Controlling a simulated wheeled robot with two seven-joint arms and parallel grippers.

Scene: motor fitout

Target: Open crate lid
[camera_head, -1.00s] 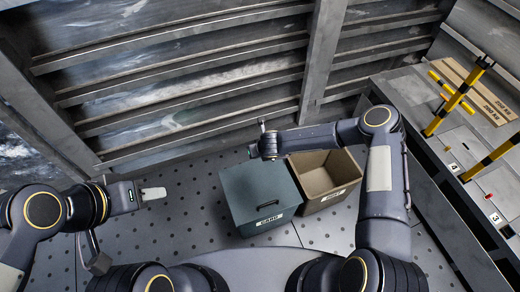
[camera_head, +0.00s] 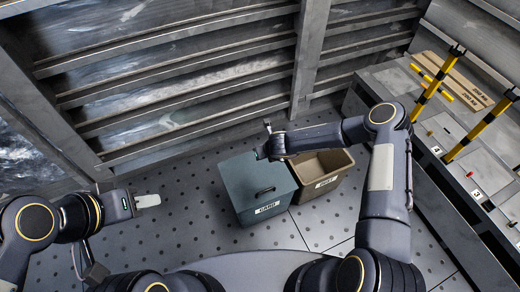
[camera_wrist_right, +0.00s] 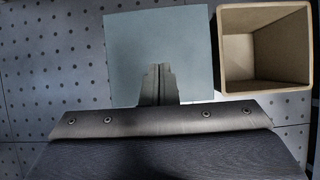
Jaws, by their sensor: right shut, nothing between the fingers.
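The dark teal crate (camera_head: 262,210), with a label on its front, stands on the floor with its lid (camera_head: 245,172) closed. A dark handle (camera_head: 265,191) shows near the lid's front edge. In the right wrist view the lid (camera_wrist_right: 128,45) is a plain square behind the fingers. My right gripper (camera_wrist_right: 158,72) is shut and empty, over the lid's near part in that view; I cannot tell whether it touches. In the head view my right arm reaches to the lid's back edge. My left gripper (camera_head: 148,200) is left of the crate, apart from it; its fingers look like one pale block.
An open brown crate (camera_head: 325,186) stands close on the right of the teal crate; it looks empty in the right wrist view (camera_wrist_right: 264,84). A bench (camera_head: 440,140) with yellow-black posts is at the right. A ribbed metal wall is behind. Perforated floor is clear at left.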

